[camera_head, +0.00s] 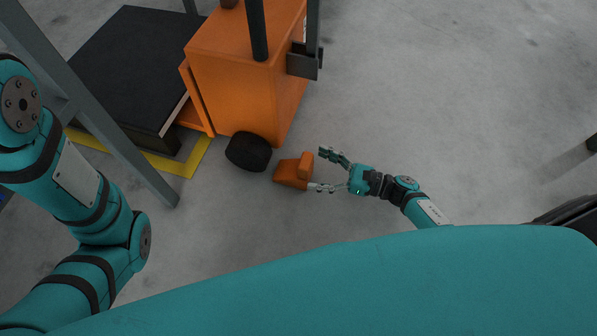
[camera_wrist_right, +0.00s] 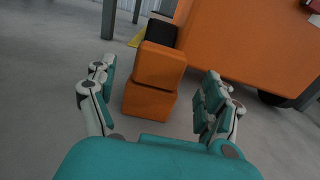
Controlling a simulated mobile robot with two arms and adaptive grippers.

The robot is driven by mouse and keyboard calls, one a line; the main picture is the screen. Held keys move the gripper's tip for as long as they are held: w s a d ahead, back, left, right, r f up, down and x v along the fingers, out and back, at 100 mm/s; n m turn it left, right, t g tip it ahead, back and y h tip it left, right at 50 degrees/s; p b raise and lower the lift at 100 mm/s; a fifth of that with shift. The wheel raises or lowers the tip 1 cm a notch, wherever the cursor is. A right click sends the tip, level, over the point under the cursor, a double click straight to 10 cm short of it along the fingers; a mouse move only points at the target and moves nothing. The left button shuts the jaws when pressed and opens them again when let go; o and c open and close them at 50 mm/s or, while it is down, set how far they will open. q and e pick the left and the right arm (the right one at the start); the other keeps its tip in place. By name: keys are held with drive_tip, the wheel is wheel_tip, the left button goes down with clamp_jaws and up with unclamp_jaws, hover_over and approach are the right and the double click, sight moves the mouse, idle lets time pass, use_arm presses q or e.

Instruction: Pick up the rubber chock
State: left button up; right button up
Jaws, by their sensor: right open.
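The rubber chock is an orange, stepped block (camera_head: 294,172) on the grey floor, just right of a black wheel in the head view. In the right wrist view the chock (camera_wrist_right: 155,80) shows between and beyond the two fingers. My right gripper (camera_head: 323,170) is open, with its fingers pointing left at the chock, one finger on each side of its near end. It holds nothing; whether a finger touches the chock I cannot tell. My left arm shows at the left edge of the head view, but its gripper is not visible.
An orange cart (camera_head: 240,75) with a black wheel (camera_head: 248,151) stands just beyond and left of the chock. A black platform (camera_head: 125,75) edged by yellow floor marking (camera_head: 190,160) lies at the upper left. A grey post (camera_head: 110,125) slants nearby.

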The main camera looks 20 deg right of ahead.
sight(311, 166)
drive_tip(key=b+x, duration=0.2)
drive_tip(key=x, duration=0.2)
drive_tip(key=shift+a+r+b, duration=0.1)
drive_tip(key=shift+a+b, duration=0.1)
drive_tip(key=shift+b, duration=0.1)
drive_tip(key=shift+w+a+r, duration=0.1)
drive_tip(key=shift+w+a, duration=0.25)
drive_tip(key=shift+a, duration=0.1)
drive_tip(key=c, duration=1.5)
